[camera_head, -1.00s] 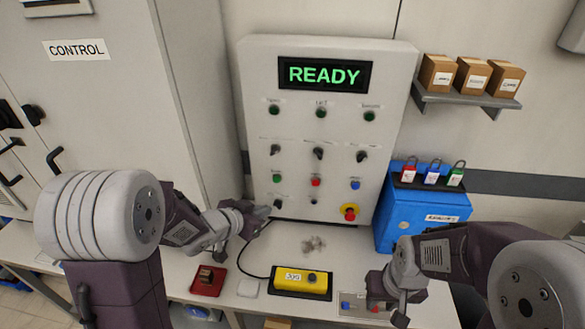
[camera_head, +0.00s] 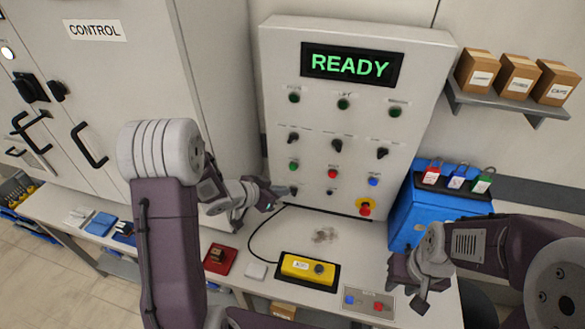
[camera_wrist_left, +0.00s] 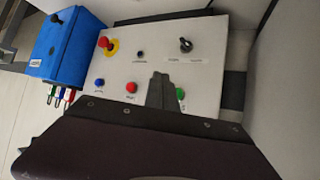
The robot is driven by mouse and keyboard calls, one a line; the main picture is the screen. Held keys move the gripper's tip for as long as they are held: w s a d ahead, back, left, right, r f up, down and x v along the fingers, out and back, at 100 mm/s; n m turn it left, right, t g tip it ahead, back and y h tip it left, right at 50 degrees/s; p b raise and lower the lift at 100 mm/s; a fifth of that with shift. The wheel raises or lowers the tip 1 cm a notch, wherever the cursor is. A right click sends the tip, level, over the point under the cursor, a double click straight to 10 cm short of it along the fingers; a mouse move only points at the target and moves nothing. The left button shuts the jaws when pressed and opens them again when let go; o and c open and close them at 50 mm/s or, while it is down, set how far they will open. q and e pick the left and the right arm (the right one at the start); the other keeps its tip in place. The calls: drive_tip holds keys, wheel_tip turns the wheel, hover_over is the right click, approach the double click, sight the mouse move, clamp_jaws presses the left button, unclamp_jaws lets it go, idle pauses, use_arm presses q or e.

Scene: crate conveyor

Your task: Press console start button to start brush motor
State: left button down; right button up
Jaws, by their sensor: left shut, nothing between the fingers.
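The upright console (camera_head: 370,230) shows a green READY display (camera_head: 351,65). Its lower row has a green button (camera_head: 294,163), a red button (camera_head: 333,174) and a blue button (camera_head: 374,180); their labels are too small to read in the head view. My left gripper (camera_head: 284,190) is shut and empty, at the console's lower left just below the green button. In the left wrist view, the gripper's tip (camera_wrist_left: 160,90) stands beside the green button (camera_wrist_left: 180,94), partly covering the panel; contact cannot be told. My right gripper (camera_head: 420,290) hangs over the table; its jaw opening is unclear.
A red-yellow emergency stop (camera_head: 365,207) sits at the console's lower right. A yellow pendant (camera_head: 308,268), a red tray (camera_head: 220,260) and a small button box (camera_head: 368,301) lie on the table. A blue box with padlocks (camera_head: 425,212) stands right of the console.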

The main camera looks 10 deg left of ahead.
sight(293, 168)
use_arm(q)
drive_tip(key=w+p, duration=0.2)
drive_tip(key=w, duration=0.4)
drive_tip(key=shift+w+d, duration=0.15)
drive_tip(key=shift+w, duration=0.05)
idle(1.8)
drive_tip(key=shift+w+p, duration=0.45)
